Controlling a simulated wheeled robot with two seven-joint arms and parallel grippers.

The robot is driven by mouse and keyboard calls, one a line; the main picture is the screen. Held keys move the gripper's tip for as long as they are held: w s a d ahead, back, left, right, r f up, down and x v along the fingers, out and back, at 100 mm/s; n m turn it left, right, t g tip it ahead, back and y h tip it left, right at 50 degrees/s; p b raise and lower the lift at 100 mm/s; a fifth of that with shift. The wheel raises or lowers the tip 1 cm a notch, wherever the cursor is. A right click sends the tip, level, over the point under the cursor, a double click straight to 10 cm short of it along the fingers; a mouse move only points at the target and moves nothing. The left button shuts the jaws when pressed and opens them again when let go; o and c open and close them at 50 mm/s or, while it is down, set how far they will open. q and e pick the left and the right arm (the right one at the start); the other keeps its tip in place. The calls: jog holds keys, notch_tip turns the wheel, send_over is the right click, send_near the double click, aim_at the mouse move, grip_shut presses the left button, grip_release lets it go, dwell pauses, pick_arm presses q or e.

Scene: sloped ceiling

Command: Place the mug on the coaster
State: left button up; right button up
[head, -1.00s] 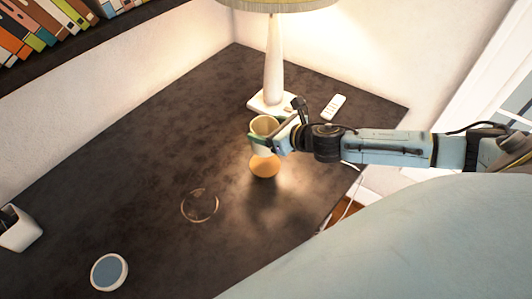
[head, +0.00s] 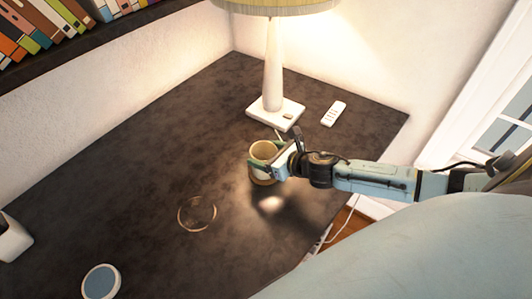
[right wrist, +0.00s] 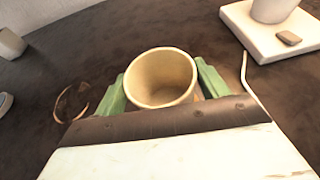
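The cream mug (head: 264,156) is upright between the fingers of my right gripper (head: 268,160), which is shut on it. In the right wrist view the mug (right wrist: 161,79) is empty, with a green finger on each side. My left gripper is not in view.
A lamp base (head: 275,113) and a white remote (head: 333,114) are behind the mug. A thin ring mark (head: 197,213) and a blue-topped disc (head: 101,282) lie to the left. A white holder (head: 12,236) is at the left edge. The dark tabletop (head: 130,190) between is mostly clear.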

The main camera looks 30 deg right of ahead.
jog(key=o, duration=0.3)
jog(key=shift+o, duration=0.2)
jog(key=shift+r, duration=0.3)
jog(key=v, duration=1.2)
jog(key=shift+s+f, duration=0.1)
jog(key=shift+f, duration=0.05)
